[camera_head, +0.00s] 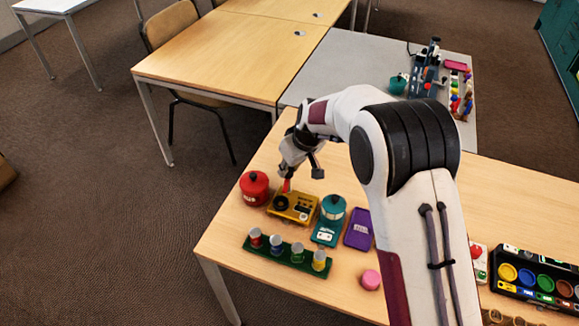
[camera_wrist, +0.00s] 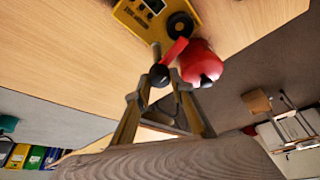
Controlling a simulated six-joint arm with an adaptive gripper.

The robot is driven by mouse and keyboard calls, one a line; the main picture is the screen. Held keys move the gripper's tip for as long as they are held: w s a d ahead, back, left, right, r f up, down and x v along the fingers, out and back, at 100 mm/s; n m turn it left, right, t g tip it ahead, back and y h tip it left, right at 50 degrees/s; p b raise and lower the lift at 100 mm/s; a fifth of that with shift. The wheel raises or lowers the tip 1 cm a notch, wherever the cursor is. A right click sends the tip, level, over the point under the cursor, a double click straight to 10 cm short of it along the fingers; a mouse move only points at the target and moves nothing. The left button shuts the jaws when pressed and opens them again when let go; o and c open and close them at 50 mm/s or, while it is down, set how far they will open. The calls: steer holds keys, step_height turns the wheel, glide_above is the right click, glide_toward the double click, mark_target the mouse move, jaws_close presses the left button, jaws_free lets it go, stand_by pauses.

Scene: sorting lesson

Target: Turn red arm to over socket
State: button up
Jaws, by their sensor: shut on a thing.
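The red arm (camera_head: 286,186) rises at the device's left side. In the wrist view the red arm (camera_wrist: 175,50) extends from a dark round knob toward the black part. My gripper (camera_head: 288,171) is above the device, its fingers (camera_wrist: 165,84) shut at the red arm. The fingers partly hide the contact, and I cannot tell whether the arm's tip lies exactly over the socket.
A green rack (camera_head: 288,255) with several coloured pieces lies in front. A purple tray (camera_head: 358,229) and a pink piece (camera_head: 371,279) are further right.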

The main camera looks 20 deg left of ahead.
steer(key=shift+s+m+t+h, duration=0.1)
steer(key=shift+m+t+h, duration=0.2)
steer(key=shift+m, duration=0.9)
steer(key=o, duration=1.1)
steer(key=shift+r, duration=0.1)
steer(key=v, duration=1.1)
steer(key=shift+d+r, duration=0.15)
steer(key=shift+r, duration=0.15)
steer(key=shift+s, duration=0.15)
steer(key=shift+s, duration=0.1)
